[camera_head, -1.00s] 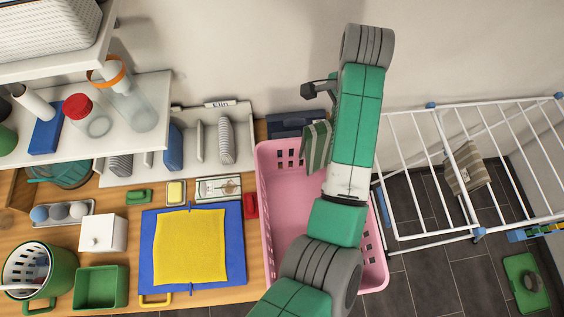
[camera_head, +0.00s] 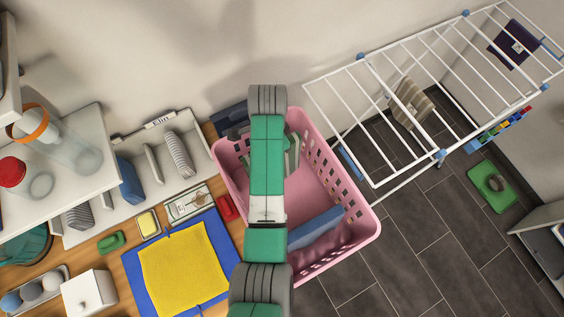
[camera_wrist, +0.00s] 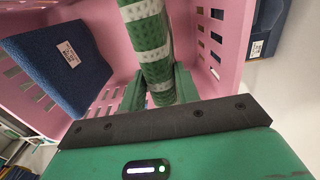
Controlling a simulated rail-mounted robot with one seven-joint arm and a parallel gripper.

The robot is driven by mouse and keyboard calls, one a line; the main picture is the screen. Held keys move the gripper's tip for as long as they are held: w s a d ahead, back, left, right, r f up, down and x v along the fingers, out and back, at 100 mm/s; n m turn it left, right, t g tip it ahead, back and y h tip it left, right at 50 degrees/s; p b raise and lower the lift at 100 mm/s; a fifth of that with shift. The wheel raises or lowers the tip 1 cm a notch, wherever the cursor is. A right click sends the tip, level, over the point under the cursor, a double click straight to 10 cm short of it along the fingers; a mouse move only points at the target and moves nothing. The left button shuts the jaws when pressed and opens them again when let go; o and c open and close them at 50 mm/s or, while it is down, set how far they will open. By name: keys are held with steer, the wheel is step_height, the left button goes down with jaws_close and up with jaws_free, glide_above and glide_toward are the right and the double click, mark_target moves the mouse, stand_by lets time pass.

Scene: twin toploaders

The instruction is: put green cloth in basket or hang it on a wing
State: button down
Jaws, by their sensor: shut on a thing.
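A green and white checked cloth (camera_wrist: 148,40) hangs between the green fingers of my gripper (camera_wrist: 160,88), which is shut on it. In the head view a striped edge of the cloth (camera_head: 293,152) shows beside my arm, over the back part of the pink basket (camera_head: 362,228). My arm hides the rest of the cloth and the fingers there. In the wrist view the basket wall (camera_wrist: 90,22) lies beyond the cloth. I cannot tell whether the cloth touches the basket. The white drying rack (camera_head: 372,65), with its wings, stands to the basket's right.
A blue cloth (camera_head: 316,226) lies in the basket. A beige striped cloth (camera_head: 410,103) and a dark purple cloth (camera_head: 514,45) hang on the rack. A yellow cloth (camera_head: 185,265) lies on the counter to the left. Open dark floor (camera_head: 425,240) lies right of the basket.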

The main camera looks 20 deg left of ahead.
steer(key=shift+f, duration=2.95)
steer(key=shift+f, duration=0.15)
steer(key=c, duration=1)
jaws_free()
steer(key=shift+c, duration=0.2)
step_height(320, 180, up, 12)
steer(key=shift+r+b, duration=0.2)
steer(key=shift+b, duration=0.1)
